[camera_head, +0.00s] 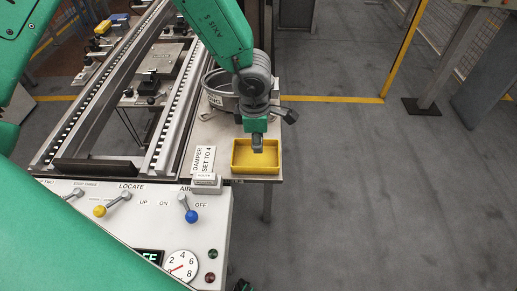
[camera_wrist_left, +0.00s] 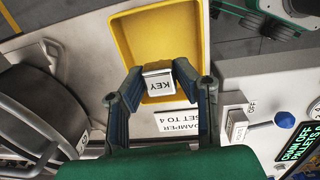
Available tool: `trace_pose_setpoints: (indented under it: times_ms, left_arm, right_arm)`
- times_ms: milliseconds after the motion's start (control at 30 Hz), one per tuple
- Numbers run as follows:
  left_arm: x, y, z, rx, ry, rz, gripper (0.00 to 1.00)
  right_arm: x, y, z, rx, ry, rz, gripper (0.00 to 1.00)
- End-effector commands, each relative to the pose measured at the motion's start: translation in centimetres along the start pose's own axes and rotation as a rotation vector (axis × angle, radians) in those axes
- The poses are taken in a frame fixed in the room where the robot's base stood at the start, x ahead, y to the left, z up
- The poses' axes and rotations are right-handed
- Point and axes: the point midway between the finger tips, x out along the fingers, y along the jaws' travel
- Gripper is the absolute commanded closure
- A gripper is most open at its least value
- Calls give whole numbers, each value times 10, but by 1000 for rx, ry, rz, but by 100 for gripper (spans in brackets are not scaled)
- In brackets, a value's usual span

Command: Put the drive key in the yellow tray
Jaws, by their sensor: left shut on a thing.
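The yellow tray (camera_head: 234,164) sits at the near right end of the grey bench, and it also shows in the left wrist view (camera_wrist_left: 124,36). My left gripper (camera_head: 257,147) points down over the tray. In the left wrist view my left gripper (camera_wrist_left: 162,92) is shut on the drive key (camera_wrist_left: 159,80), a pale block marked KEY. The key shows against the tray's edge nearest the damper sign. I cannot tell whether it touches the tray. The tray shows no other object.
A "DAMPER SET TO 4" sign (camera_head: 203,162) stands just left of the tray. The control panel (camera_head: 140,225) with yellow and blue levers is in front. Open floor (camera_head: 370,190) lies to the right.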

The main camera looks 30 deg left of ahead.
Motion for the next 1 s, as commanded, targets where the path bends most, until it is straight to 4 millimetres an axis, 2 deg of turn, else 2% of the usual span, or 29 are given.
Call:
trace_pose_setpoints:
  times_ms: [267,600,633,667,1000]
  left_arm:
    - [35,-2,-2,3,2,-1,100]
    - [38,-3,-1,1,0,0,100]
    - [37,-2,-1,1,0,0,64]
    - [37,-2,-1,1,0,0,53]
    - [35,-2,-2,2,0,0,53]
  right_arm:
    - [4,0,0,0,0,0,60]
    - [5,0,0,0,0,0,60]
    - [5,0,0,0,0,0,60]
    - [5,0,0,0,0,0,60]
    - [4,0,0,0,0,0,60]
